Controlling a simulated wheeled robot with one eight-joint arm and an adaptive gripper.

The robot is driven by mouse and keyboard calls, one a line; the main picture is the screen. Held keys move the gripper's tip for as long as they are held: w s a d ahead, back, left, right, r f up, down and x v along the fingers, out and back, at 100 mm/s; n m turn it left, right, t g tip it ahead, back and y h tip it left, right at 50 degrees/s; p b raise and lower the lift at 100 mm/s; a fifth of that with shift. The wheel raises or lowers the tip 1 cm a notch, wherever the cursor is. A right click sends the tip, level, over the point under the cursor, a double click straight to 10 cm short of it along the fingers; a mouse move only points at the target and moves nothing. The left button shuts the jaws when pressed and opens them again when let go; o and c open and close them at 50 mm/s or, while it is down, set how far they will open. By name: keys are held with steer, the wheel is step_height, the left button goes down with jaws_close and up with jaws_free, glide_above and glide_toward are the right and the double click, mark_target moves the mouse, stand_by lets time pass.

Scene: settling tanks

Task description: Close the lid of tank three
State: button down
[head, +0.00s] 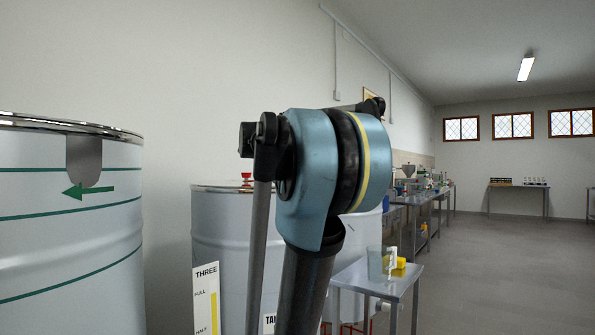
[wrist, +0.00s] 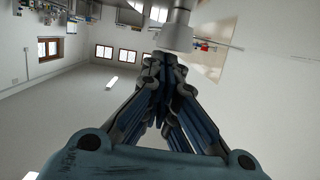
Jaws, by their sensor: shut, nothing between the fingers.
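Tank three (head: 222,228) is a pale grey drum behind my arm in the head view. A gauge board (head: 206,298) marked THREE, FULL and HALF stands in front of it. A red knob (head: 246,177) shows at the tank's top, by the metal rim. My arm hides much of the tank's top, so I cannot tell how its lid sits. My gripper (wrist: 162,62) shows in the wrist view, its fingers together and empty, away from any lid I can see. The gripper is not clearly visible in the head view.
A large drum (head: 70,235) with green lines and an arrow stands close at the left. A small metal table (head: 378,279) holds a clear jug (head: 376,263) and a yellow object (head: 400,263). Benches line the wall farther back. The floor at the right is open.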

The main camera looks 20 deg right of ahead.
step_height(320, 180, up, 3)
steer(key=shift+w+r, duration=0.1)
steer(key=v, duration=1)
steer(key=shift+a, duration=0.1)
